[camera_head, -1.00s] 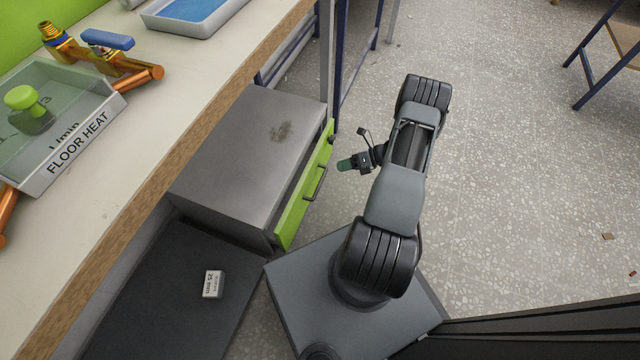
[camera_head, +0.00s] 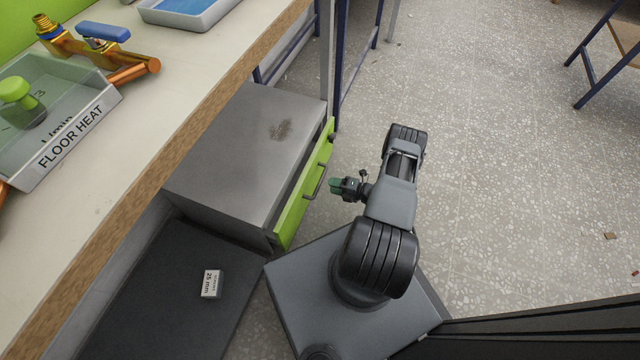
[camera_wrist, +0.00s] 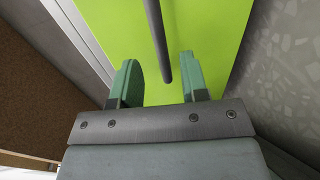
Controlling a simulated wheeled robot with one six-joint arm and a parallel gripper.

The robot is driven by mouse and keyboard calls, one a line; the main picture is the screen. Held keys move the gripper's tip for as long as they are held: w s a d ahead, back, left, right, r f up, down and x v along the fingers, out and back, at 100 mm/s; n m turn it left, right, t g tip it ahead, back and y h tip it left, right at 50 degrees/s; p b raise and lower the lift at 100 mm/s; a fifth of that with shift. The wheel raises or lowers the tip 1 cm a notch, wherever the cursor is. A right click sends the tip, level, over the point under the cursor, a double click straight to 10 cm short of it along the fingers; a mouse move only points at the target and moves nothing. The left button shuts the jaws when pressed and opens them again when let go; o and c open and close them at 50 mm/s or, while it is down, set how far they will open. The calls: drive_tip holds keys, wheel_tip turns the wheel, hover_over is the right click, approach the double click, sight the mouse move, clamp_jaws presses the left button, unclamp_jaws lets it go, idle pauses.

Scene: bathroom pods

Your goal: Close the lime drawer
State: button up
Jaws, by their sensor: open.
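The lime drawer (camera_head: 303,193) is in the side of a grey metal cabinet (camera_head: 240,150) under the bench. It stands out a little from the cabinet, with a narrow gap behind its front. Its dark bar handle (camera_head: 315,182) is on the front. My gripper (camera_head: 334,185) is just right of the handle and points at the drawer front. In the wrist view, the green fingers of my gripper (camera_wrist: 163,83) are apart and empty. The handle (camera_wrist: 158,45) runs down between them from the top, against the lime front (camera_wrist: 205,30). I cannot tell whether the fingers touch the front.
The workbench (camera_head: 150,150) overhangs the cabinet on the left, carrying a "FLOOR HEAT" box (camera_head: 60,120) and brass valve (camera_head: 95,50). A small labelled block (camera_head: 211,284) lies on a dark surface (camera_head: 165,295). A blue table leg (camera_head: 345,60) stands behind the cabinet.

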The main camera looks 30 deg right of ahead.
sight(320, 182)
drive_tip(key=shift+b+x, duration=0.55)
drive_tip(key=shift+x, duration=2.55)
clamp_jaws()
